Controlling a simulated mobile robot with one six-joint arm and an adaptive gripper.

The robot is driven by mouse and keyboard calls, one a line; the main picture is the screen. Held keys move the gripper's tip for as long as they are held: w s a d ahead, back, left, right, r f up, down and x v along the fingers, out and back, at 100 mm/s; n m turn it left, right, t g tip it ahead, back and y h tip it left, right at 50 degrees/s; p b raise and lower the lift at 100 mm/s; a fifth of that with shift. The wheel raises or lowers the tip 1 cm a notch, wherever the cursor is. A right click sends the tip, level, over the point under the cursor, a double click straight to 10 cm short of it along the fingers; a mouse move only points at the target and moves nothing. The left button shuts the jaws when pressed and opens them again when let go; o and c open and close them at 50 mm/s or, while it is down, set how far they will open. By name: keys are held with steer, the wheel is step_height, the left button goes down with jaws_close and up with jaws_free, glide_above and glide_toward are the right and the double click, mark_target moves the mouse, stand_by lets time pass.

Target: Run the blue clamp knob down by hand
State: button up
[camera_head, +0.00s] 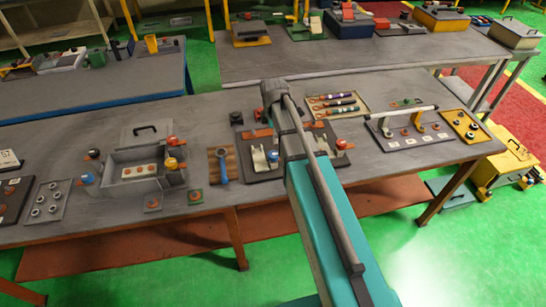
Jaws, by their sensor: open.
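A blue round knob (87,178) stands at the left front corner of a grey open-topped box fixture (120,186). I cannot tell from this view which blue knob is the clamp knob, or how far down either sits. My arm reaches over the dark plate and hides its middle. My gripper cannot be made out; it is hidden or outside the picture.
A blue-handled tool (221,166) lies on a wooden block between the fixtures. A tray of rings (47,203) is at the left, and a tray of coloured rods (337,103) is behind my arm. A white-barred rack (402,112) stands at the right. Bare bench (210,110) shows behind the fixtures.

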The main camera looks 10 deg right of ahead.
mark_target(273, 154)
steer(key=shift+f+b, duration=4.95)
steer(key=shift+f, duration=0.3)
steer(key=c, duration=1.1)
